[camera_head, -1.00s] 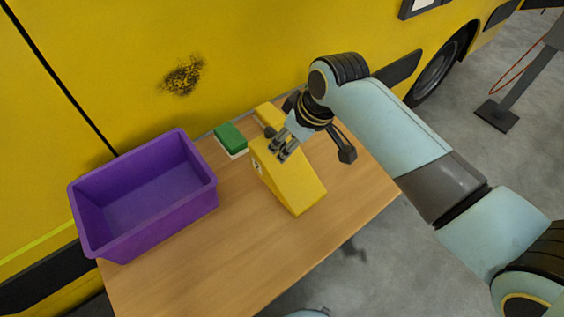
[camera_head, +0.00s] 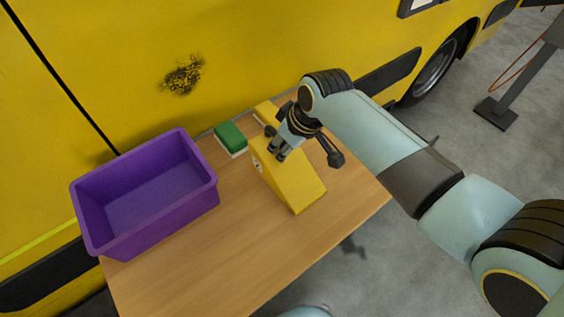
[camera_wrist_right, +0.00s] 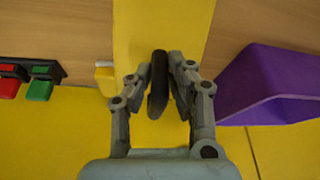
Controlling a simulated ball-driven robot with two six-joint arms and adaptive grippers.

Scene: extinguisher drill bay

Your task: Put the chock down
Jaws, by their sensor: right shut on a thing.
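The chock (camera_head: 295,187) is a yellow wedge with its slope facing the front of the wooden table (camera_head: 220,260). My right gripper (camera_head: 279,153) is at its high end. In the right wrist view, the gripper's fingers (camera_wrist_right: 165,88) are closed around a dark upright grip piece (camera_wrist_right: 158,78) on the yellow chock (camera_wrist_right: 160,25). The chock is at or just above the tabletop; I cannot tell whether its base touches. My left gripper is not in view.
A purple bin (camera_head: 150,222) stands at the table's left. A green-and-white block (camera_head: 230,137) and a yellow piece (camera_head: 265,112) lie behind the chock. A yellow vehicle (camera_head: 240,50) borders the table's back. The front middle of the table is clear.

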